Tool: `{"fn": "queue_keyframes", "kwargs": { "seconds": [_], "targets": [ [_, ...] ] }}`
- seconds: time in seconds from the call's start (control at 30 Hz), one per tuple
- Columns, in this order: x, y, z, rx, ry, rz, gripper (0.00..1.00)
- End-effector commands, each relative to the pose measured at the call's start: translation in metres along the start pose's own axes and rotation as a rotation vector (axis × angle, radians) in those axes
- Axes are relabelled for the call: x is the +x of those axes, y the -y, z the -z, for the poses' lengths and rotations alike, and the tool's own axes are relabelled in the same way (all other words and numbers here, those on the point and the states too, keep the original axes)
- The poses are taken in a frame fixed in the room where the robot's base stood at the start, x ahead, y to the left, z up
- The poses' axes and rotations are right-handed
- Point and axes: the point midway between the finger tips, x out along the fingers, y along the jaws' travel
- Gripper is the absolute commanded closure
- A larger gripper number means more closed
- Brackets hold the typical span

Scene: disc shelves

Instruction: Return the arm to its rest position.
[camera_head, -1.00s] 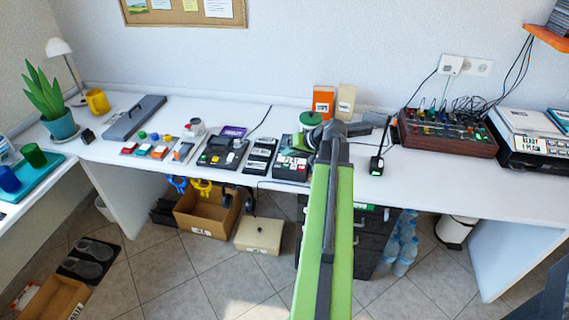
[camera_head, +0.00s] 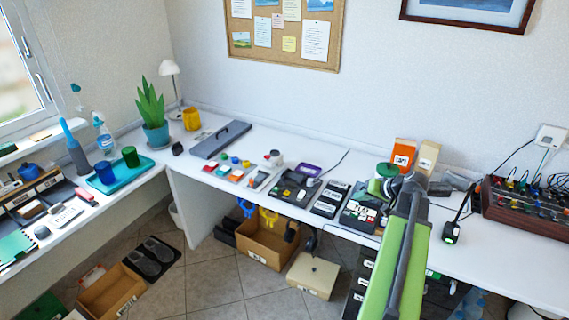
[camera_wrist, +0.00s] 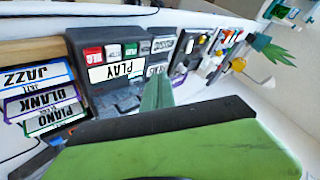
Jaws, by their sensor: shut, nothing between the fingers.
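My green arm (camera_head: 402,255) rises from the bottom right of the head view and reaches out over the long white desk (camera_head: 490,258). Its dark wrist joint is near a black device and two small boxes at the wall. The fingertips cannot be made out in the head view. In the wrist view my gripper (camera_wrist: 157,88) shows as narrow green fingers, shut and empty. They point towards a grey device (camera_wrist: 98,42) with a PLAY label, and contact cannot be told. Labelled cases (camera_wrist: 45,98) marked JAZZ, BLANK and PIANO lie to the left of the fingers.
An orange box (camera_head: 403,153) and a tan box (camera_head: 427,157) stand just behind the wrist. A dark upright handset (camera_head: 452,232) and a cabled mixer (camera_head: 525,207) are to its right. Cardboard boxes (camera_head: 262,246) sit on the floor under the desk. Floor tiles lie open in front.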

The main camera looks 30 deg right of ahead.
Motion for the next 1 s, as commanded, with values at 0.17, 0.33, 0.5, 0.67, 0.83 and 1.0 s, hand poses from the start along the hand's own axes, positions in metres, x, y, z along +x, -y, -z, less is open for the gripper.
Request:
{"fn": "queue_keyframes", "kwargs": {
  "seconds": [0.17,0.33,0.5,0.67,0.83,1.0],
  "targets": [
    [0.013,0.024,-0.001,-0.027,0.02,0.02,1.0],
    [0.068,0.138,-0.019,-0.159,0.116,0.114,1.0],
    [0.116,0.267,-0.085,-0.355,0.27,0.172,1.0],
    [0.134,0.363,-0.177,-0.541,0.452,0.16,1.0],
    [0.126,0.414,-0.267,-0.698,0.622,0.054,1.0],
    [0.1,0.391,-0.304,-0.728,0.717,-0.198,1.0]
  ]
}}
